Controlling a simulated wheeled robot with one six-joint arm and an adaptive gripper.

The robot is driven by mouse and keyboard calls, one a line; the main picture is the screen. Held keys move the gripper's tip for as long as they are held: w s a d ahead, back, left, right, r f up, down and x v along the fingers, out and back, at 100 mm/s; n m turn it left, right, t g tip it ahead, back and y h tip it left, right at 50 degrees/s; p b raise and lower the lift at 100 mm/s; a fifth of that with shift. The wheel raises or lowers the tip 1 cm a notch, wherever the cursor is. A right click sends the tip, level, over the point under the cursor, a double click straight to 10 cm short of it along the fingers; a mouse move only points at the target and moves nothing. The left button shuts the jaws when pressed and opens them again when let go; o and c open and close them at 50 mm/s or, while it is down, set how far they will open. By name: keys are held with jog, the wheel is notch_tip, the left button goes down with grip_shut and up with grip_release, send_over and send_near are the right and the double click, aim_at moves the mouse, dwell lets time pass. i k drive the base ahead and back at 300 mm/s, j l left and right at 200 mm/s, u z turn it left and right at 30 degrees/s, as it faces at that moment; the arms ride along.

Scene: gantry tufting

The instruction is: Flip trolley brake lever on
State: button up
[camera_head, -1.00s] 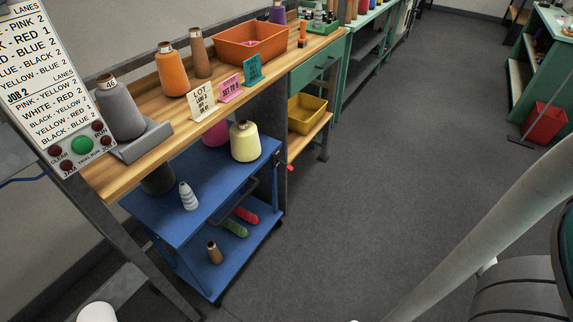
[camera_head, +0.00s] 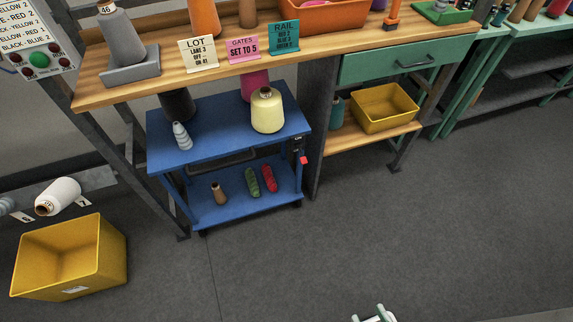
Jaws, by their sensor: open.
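The blue trolley (camera_head: 210,147) stands partly under the wooden bench. A small red tab (camera_head: 304,160), which looks like the brake lever, sits at the trolley's right side, by the right post below the upper shelf. Its exact position, on or off, is too small to tell. My gripper (camera_head: 368,313) shows at the bottom edge, cut off by the frame. Its two pale green fingertips are apart and nothing shows between them. It is well below and to the right of the trolley in the picture, not touching it.
The trolley carries a yellow cone (camera_head: 267,110) and other spools. The wooden bench (camera_head: 125,88) overhangs it. A yellow bin (camera_head: 72,256) is on the floor at left. Another yellow bin (camera_head: 384,107) is on a low shelf at right. The grey floor (camera_head: 440,230) right of the trolley is clear.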

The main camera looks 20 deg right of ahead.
aim_at(303, 160)
jog(key=l, duration=0.45)
jog(key=i+j, duration=0.55)
jog(key=i+j+z, duration=0.1)
jog(key=i+j, duration=0.45)
jog(key=j, duration=0.15)
jog(key=i+j, duration=0.5)
jog(key=j, duration=0.15)
jog(key=z, duration=0.05)
